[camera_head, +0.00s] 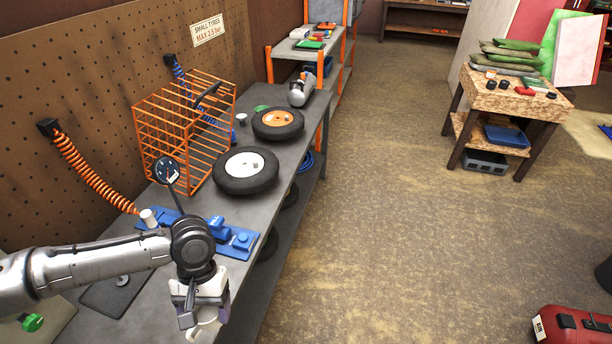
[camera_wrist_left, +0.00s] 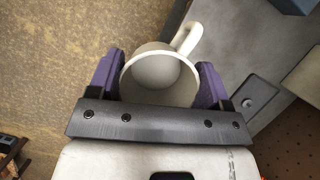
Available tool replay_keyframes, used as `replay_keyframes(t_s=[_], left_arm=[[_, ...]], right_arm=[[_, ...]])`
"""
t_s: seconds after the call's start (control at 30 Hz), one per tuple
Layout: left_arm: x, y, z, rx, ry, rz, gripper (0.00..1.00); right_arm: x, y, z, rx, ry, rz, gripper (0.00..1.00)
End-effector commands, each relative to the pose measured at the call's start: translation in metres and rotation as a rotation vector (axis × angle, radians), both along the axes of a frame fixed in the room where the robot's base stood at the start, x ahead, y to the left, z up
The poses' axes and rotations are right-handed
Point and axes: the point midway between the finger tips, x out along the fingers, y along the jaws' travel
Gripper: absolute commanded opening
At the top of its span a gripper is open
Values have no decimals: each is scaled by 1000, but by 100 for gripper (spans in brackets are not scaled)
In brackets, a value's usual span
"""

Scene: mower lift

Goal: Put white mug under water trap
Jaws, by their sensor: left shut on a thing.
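The white mug (camera_wrist_left: 158,72) sits between the purple fingers of my left gripper (camera_wrist_left: 158,84) in the left wrist view, its open mouth facing the camera and its handle toward the upper right. In the head view my left gripper (camera_head: 200,305) points down beside the workbench's front edge, shut on the mug (camera_head: 205,331), which is mostly hidden. A blue panel (camera_head: 238,240) lies on the bench behind the gripper. A small white cylinder (camera_head: 149,217) stands near the orange coiled hose. I cannot tell for sure which part is the water trap. My right gripper is not in view.
The grey workbench (camera_head: 215,208) holds two small tyres (camera_head: 246,171) (camera_head: 278,123) and an orange wire cage (camera_head: 183,130). A round gauge (camera_head: 166,169) stands near the cage.

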Motion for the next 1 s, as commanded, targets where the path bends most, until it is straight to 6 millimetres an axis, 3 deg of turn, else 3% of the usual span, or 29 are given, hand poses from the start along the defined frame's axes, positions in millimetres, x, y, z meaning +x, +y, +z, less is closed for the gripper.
replay_keyframes(t_s=[0.03, 0.33, 0.67, 1.0], left_arm=[[11, 0, 18, 0, -8, 1, 48], [43, 0, 97, 0, -3, -1, 48], [22, -4, 140, -4, 19, -15, 48], [-6, -7, 214, -8, 30, -25, 48]], right_arm=[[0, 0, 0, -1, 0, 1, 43], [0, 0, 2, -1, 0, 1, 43], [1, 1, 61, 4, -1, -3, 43], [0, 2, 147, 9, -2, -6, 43]])
